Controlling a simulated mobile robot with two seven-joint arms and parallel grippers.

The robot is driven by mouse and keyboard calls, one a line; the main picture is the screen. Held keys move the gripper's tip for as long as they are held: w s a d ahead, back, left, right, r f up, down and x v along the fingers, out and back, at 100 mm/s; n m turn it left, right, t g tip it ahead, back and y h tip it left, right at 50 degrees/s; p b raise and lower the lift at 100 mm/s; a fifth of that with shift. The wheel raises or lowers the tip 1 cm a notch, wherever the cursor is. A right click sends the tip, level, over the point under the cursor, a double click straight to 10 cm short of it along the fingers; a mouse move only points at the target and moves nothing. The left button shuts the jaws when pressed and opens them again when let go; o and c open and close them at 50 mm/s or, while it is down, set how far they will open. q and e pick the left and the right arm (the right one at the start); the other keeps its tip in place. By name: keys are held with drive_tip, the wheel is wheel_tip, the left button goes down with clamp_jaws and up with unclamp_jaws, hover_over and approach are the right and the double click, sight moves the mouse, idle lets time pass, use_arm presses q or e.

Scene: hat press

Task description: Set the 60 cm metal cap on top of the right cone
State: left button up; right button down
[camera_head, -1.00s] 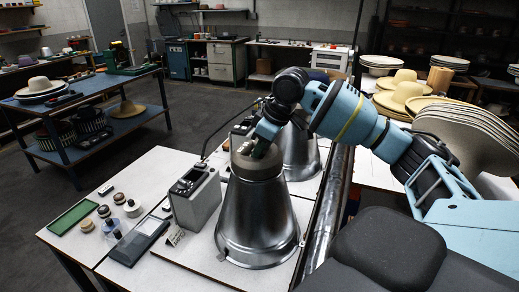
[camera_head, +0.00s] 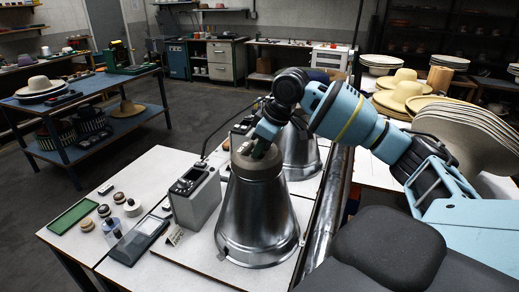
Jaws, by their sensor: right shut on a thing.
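A large silver metal cone (camera_head: 257,220) stands upright on the near part of the white bench. A grey-brown rounded cap (camera_head: 257,165) sits at its top, in line with it. My right gripper (camera_head: 259,149) is at the top of this cap and shut on it. The fingertips are small and dark here, so the exact grip point is hard to see. A second silver cone (camera_head: 303,152) stands behind and to the right, its top partly hidden by my right arm. My left gripper does not show.
A grey control box (camera_head: 195,196) stands close left of the near cone. A dark flat device (camera_head: 139,240), small knobs and jars, and a green tray (camera_head: 74,217) lie further left. Stacked hats and brims (camera_head: 470,130) stand at the right.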

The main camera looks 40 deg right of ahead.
drive_tip(key=shift+r, duration=0.2)
drive_tip(key=c, duration=1.3)
unclamp_jaws()
drive_tip(key=shift+f, duration=0.25)
drive_tip(key=shift+w+a+r+v, duration=0.1)
drive_tip(key=shift+w+v, duration=0.05)
drive_tip(key=shift+v, duration=1.1)
drive_tip(key=shift+w+a+r+v, duration=0.1)
drive_tip(key=shift+w+a+v, duration=0.05)
drive_tip(key=shift+v, duration=1.05)
drive_tip(key=shift+w+a+r+v, duration=0.1)
drive_tip(key=shift+w+v, duration=0.05)
drive_tip(key=shift+v, duration=1.1)
drive_tip(key=shift+f, duration=0.1)
